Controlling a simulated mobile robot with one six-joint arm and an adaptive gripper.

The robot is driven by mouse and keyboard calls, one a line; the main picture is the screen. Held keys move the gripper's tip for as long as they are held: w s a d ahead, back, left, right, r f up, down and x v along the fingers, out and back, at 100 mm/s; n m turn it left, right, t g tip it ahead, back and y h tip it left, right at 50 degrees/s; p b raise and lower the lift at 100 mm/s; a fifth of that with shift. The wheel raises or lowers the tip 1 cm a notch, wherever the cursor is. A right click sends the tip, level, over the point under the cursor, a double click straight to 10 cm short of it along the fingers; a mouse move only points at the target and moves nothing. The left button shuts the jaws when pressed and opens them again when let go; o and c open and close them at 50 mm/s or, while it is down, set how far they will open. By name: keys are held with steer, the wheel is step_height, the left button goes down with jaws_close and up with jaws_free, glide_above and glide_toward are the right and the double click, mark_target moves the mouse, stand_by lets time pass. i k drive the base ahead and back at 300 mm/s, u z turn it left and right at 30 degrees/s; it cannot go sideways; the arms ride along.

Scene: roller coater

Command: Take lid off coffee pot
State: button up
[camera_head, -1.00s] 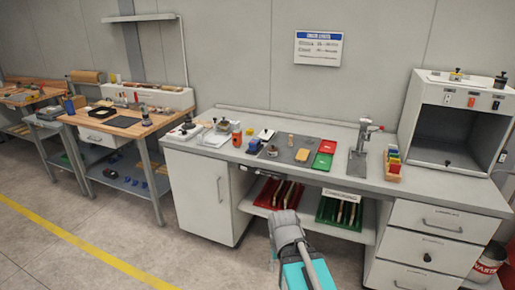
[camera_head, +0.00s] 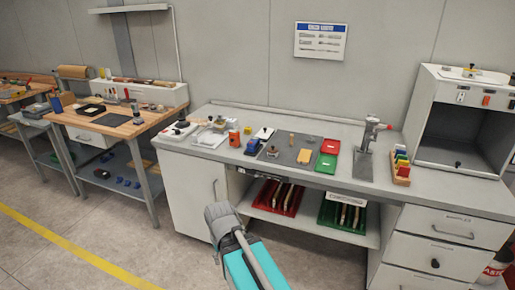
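I cannot make out a coffee pot or its lid for certain in this view. Small items stand on the grey workbench (camera_head: 330,175), among them an orange container (camera_head: 234,138) and a small metal-topped piece (camera_head: 220,124) at its left end. A grey and teal part of my own arm (camera_head: 245,255) rises from the bottom edge in front of the bench. My gripper's fingers cannot be made out, and nothing held is visible.
A stand tool (camera_head: 366,150) and a white open-fronted cabinet (camera_head: 414,115) are to the right. A wooden bench (camera_head: 135,128) stands left. Floor is clear at lower left.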

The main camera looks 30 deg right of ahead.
mark_target(273, 149)
steer(key=z, duration=0.2)
steer(key=i, duration=1.1)
steer(key=z, duration=0.8)
